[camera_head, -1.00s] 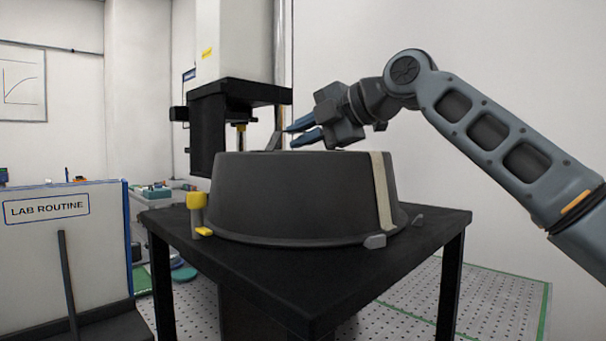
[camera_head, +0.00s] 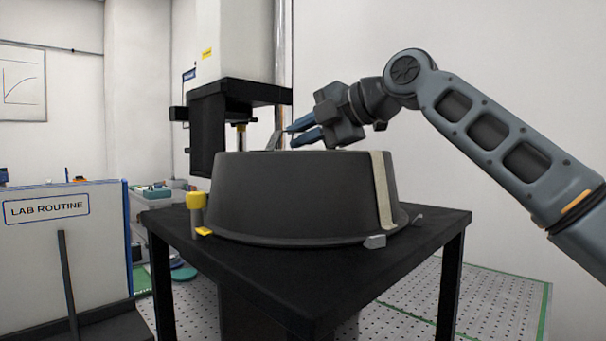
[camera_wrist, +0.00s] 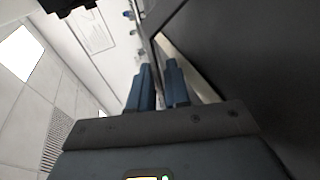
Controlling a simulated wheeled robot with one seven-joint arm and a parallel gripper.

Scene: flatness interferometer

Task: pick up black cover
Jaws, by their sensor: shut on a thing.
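The black cover (camera_head: 295,200) is a large, round, dark tub shape, wide at its base, sitting on the black table (camera_head: 330,290). A pale strip runs down its right side. A small grey upright tab (camera_head: 276,140) shows at its top. My gripper (camera_head: 290,136) is at the cover's top from the right, its blue fingers close together beside this tab. It is shut on the cover, though the exact grip is hard to see. In the wrist view the blue fingers (camera_wrist: 160,85) lie close together, with the dark cover (camera_wrist: 250,60) filling the right side.
A white column machine with a black head (camera_head: 235,95) stands close behind the cover. A yellow-topped post (camera_head: 196,205) and a grey clip (camera_head: 375,241) sit by the cover's base. A LAB ROUTINE panel (camera_head: 90,240) stands at left. Open wall lies to the right.

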